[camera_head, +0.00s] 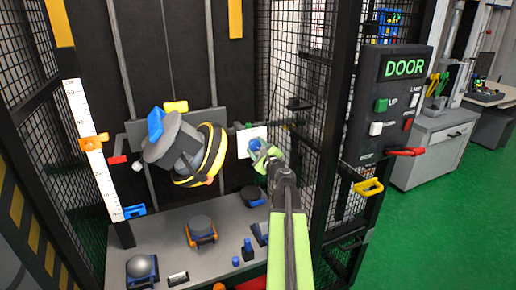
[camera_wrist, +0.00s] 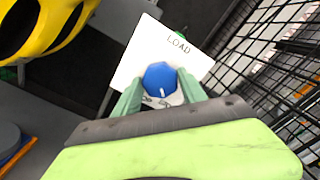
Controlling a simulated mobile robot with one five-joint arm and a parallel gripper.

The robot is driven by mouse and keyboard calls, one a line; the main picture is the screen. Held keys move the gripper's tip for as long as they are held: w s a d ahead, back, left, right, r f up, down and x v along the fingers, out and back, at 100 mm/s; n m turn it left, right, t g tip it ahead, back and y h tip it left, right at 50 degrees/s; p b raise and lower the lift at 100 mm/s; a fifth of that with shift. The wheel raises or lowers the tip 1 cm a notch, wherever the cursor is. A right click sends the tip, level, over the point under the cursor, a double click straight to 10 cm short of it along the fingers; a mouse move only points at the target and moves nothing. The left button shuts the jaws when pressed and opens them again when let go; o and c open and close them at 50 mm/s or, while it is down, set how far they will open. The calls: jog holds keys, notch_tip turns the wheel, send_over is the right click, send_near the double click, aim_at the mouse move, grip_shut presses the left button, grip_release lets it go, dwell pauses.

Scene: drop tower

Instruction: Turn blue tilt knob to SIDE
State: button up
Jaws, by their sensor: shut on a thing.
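The blue tilt knob (camera_wrist: 160,79) sits in front of a white plate (camera_wrist: 138,48) marked LOAD in the wrist view. A white pointer line shows on the knob's face. My gripper (camera_wrist: 158,92) has its two green fingers on either side of the knob, shut on it. In the head view my gripper (camera_head: 262,154) is at the white plate (camera_head: 246,140), right of the tilted grey and yellow drop head. The knob (camera_head: 254,145) is partly hidden by the fingers there. No SIDE label can be read.
The black mesh cage wall (camera_wrist: 285,70) stands close on the right. The yellow ring (camera_head: 213,153) is near on the left. The bench below holds an orange-footed block (camera_head: 200,231), a grey dome (camera_head: 141,268) and blue parts. The DOOR panel (camera_head: 393,100) is outside the cage.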

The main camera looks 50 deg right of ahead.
jog(key=shift+s+d+m, duration=0.1)
jog(key=shift+m, duration=0.3)
jog(key=o, duration=1.4)
